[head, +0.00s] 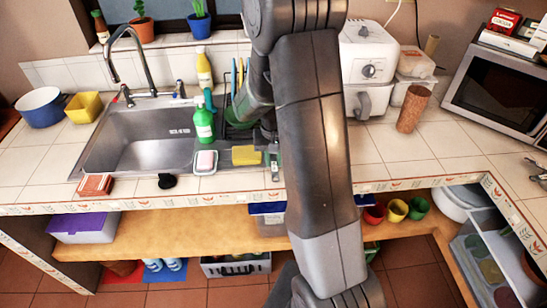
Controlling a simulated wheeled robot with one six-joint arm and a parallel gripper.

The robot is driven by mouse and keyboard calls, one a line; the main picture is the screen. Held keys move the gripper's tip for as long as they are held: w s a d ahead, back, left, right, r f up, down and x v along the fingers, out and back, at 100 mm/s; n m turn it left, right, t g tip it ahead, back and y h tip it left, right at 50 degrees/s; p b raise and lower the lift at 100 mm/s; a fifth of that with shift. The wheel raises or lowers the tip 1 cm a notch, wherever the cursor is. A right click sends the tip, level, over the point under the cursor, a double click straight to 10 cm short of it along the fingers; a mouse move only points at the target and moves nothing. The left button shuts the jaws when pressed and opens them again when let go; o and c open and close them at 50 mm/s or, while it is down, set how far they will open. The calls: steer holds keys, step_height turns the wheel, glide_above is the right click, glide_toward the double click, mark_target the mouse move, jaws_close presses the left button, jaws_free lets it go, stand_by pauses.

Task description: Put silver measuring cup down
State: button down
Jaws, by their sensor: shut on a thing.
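My arm's large grey links cross the middle of the head view from top to bottom. My gripper is not clearly visible; my arm hides the area where it may be. I cannot make out a silver measuring cup. A small greyish object (274,165) shows at the arm's left edge by the sink, but I cannot tell what it is. The tiled counter (398,152) runs behind my arm.
The sink (140,140) is at left, with a green bottle (204,124), yellow sponge (245,155) and soap dish (206,160) beside it. A brown cup (412,108), white appliance (366,68) and microwave (500,95) stand at right. Counter right of my arm is partly clear.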

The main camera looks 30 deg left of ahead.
steer(key=shift+f, duration=0.1)
steer(key=c, duration=1.7)
jaws_free()
steer(key=o, duration=0.4)
